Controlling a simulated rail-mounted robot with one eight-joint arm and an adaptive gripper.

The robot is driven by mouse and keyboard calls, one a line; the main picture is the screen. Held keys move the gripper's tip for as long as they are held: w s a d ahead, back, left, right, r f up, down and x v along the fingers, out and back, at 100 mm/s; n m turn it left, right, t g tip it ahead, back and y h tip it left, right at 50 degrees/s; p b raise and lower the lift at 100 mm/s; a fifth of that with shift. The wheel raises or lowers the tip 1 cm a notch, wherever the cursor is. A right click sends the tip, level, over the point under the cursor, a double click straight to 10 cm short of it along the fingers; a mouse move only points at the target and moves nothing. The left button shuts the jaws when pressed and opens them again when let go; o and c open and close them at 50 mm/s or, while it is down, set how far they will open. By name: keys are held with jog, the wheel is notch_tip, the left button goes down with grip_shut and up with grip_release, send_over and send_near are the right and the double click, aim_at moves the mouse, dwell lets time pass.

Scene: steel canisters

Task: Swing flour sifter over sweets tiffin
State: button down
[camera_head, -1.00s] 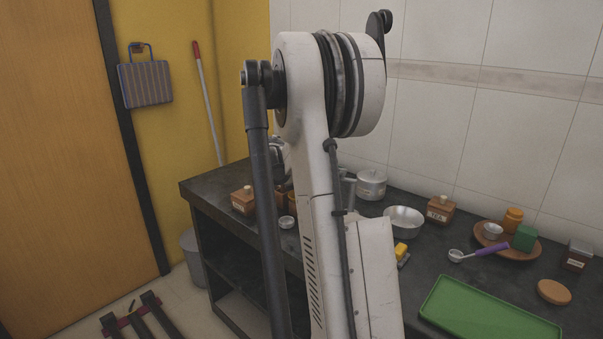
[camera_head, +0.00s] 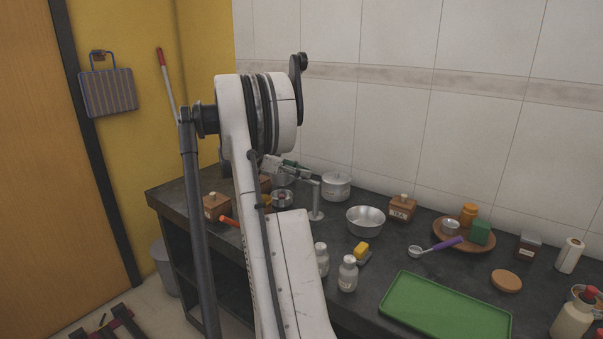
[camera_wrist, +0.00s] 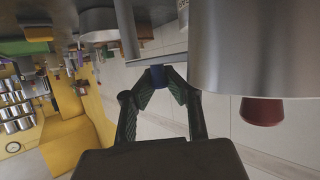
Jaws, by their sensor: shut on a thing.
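My gripper (camera_wrist: 157,78) shows in the wrist view with both dark green fingers closed on a small blue grip (camera_wrist: 157,75). The grip sits by a thin metal bar next to an upright metal post (camera_wrist: 126,30). In the head view the post (camera_head: 316,200) stands on the counter, with an arm at its top reaching left towards my green fingers (camera_head: 290,164). A large steel cylinder (camera_wrist: 245,45) fills the wrist view's upper right, with a dark red knob (camera_wrist: 261,111); I cannot tell whether it is the sifter or a tiffin. A round steel vessel (camera_head: 282,198) stands left of the post.
A lidded steel pot (camera_head: 336,187), a steel bowl (camera_head: 365,221) and a wooden tea box (camera_head: 403,208) stand right of the post. My arm hides part of the counter.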

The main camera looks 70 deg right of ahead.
jog(key=shift+w, duration=0.1)
jog(key=c, duration=1.7)
grip_release()
jog(key=shift+o, duration=0.2)
notch_tip(320, 180, up, 10)
